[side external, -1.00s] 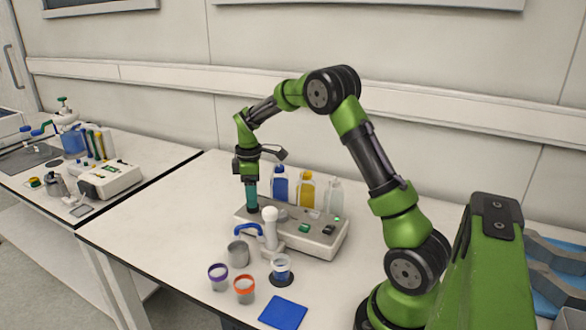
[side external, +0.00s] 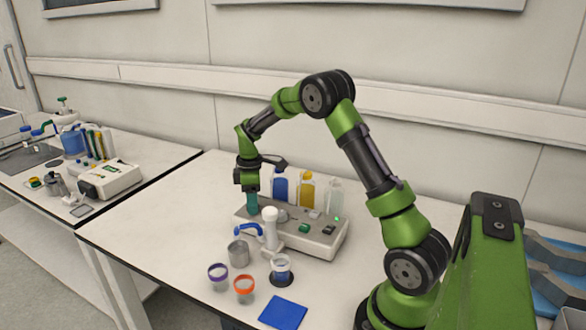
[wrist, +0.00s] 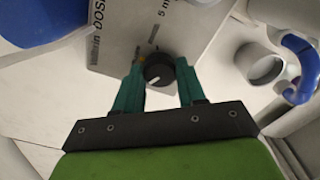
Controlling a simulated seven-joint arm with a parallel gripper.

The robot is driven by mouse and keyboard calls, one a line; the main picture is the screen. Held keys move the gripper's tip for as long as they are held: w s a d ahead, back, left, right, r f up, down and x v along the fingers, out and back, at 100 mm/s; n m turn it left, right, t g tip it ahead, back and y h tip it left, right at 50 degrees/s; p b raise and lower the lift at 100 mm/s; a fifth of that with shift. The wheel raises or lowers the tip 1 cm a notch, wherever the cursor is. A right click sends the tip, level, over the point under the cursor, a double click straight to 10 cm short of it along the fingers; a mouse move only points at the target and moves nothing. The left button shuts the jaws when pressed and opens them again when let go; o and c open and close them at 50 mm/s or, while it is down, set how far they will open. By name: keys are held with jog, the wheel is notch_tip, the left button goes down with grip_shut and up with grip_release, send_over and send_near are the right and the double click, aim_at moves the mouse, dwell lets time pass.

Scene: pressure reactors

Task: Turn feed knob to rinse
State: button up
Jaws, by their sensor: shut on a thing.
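The feed knob (wrist: 158,72) is a round black dial with a white pointer line, at the left end of the light grey control box (side external: 322,240). In the wrist view the pointer slants down and to the left. My gripper (wrist: 160,76) has its teal fingers on either side of the knob, shut on it. In the side view my gripper (side external: 252,205) reaches straight down to the box's left end and hides the knob. Printed labels on the box (wrist: 120,35) are only partly in the wrist view; no "rinse" marking is readable.
A white post with a blue handle (side external: 248,230) stands close in front of the box. A metal beaker (side external: 238,253), purple-rimmed and orange-rimmed cups (side external: 244,290) and a blue mat (side external: 283,312) lie nearer. Bottles (side external: 307,192) stand behind the box. The table's left part is clear.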

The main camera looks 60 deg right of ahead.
jog(key=m, duration=0.5)
jog(key=shift+m, duration=0.4)
jog(key=m, duration=1.2)
jog(key=shift+r+m, duration=0.1)
jog(key=shift+m, duration=0.2)
jog(key=m, duration=0.5)
jog(key=shift+m, duration=0.3)
jog(key=o, duration=1.1)
notch_tip(320, 180, up, 17)
jog(key=shift+f, duration=0.1)
